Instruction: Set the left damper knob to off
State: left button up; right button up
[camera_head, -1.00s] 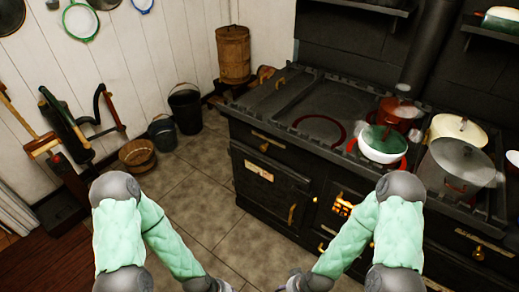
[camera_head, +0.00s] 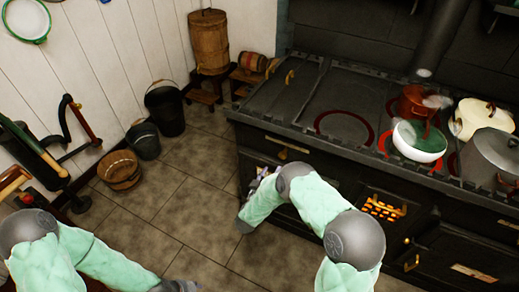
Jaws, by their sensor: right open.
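The left damper knob (camera_head: 283,153) is a small brass knob on the stove's (camera_head: 322,169) front, under the left part of the top. A plate sits at it; its markings and setting are too small to read. My right arm reaches across the stove front. My right gripper (camera_head: 258,178) is open, in front of the stove, a little below and left of the knob and apart from it in the picture. It is partly hidden behind my own arm. My left arm is low at left; its gripper (camera_head: 180,286) is cut by the bottom edge and its jaws do not show clearly.
A white pan (camera_head: 432,155) with green inside, a red pot (camera_head: 412,101), a cream pot (camera_head: 465,123) and a grey pot (camera_head: 485,153) stand on the stove's right. A firebox grate (camera_head: 381,207) glows. Buckets (camera_head: 165,112) stand by the wall. The tiled floor before the stove is clear.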

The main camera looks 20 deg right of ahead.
aim_at(282, 157)
jog(key=shift+h, duration=0.3)
jog(key=b+x, duration=0.1)
jog(key=x, duration=0.3)
jog(key=b+x, duration=0.2)
jog(key=x, duration=0.3)
jog(key=shift+w+d+r, duration=0.15)
jog(key=shift+w+r, duration=0.05)
jog(key=shift+r, duration=0.05)
jog(key=shift+w+d+r, duration=0.1)
jog(key=shift+w+d, duration=0.35)
jog(key=shift+d, duration=0.05)
jog(key=shift+c, duration=0.3)
grip_shut()
jog(key=shift+a, duration=0.1)
